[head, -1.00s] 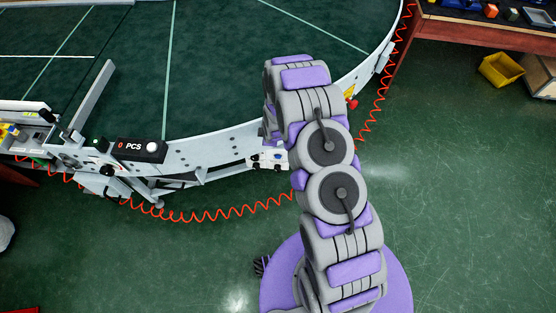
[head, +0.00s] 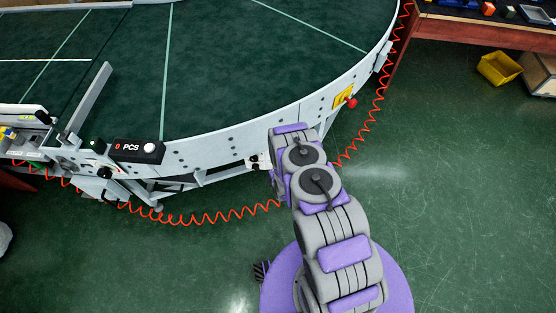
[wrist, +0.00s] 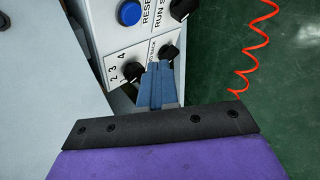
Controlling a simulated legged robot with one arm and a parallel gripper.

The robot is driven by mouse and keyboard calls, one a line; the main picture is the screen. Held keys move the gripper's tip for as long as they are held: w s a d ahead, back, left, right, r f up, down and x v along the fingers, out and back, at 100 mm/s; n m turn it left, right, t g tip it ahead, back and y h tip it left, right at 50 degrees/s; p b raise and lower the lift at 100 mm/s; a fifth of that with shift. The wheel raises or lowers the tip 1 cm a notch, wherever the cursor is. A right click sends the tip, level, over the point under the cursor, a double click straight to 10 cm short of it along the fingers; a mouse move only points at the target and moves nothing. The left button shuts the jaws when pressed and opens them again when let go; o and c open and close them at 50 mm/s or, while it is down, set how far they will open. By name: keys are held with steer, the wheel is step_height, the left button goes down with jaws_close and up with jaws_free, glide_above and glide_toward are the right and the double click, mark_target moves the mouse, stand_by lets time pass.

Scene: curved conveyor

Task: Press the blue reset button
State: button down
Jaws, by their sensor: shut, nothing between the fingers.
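The blue reset button (wrist: 129,12) shows at the top of the wrist view, on a white control panel (wrist: 147,30) beside the lettering "RESE". My gripper (wrist: 159,66) is shut and empty. Its blue fingertips lie below the button in the picture, over the panel's lower part between two black knobs. I cannot tell whether the fingertips touch the panel. In the head view a small part of the panel (head: 254,163) shows at the conveyor's side, left of my arm. The blue button and my fingers are hidden there.
Black knobs (wrist: 181,8) sit close around the fingers on the panel. A coiled red cable (wrist: 256,50) hangs to the right. The curved conveyor (head: 235,75) has a red knob on a yellow plate (head: 344,96) at its side. Green floor (head: 455,190) is clear to the right.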

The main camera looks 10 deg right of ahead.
steer(key=shift+n+t, duration=0.3)
steer(key=shift+n, duration=0.3)
steer(key=s+f, duration=0.3)
steer(key=shift+f, duration=0.3)
steer(key=shift+w, duration=0.1)
steer(key=w+d+b, duration=0.2)
steer(key=w+b, duration=0.1)
steer(key=w, duration=0.5)
steer(key=shift+d, duration=0.4)
steer(key=shift+w+r, duration=0.1)
steer(key=shift+w, duration=0.15)
stand_by(1.1)
steer(key=shift+w+d+p, duration=0.1)
steer(key=shift+w+p, duration=0.15)
steer(key=shift+p, duration=0.1)
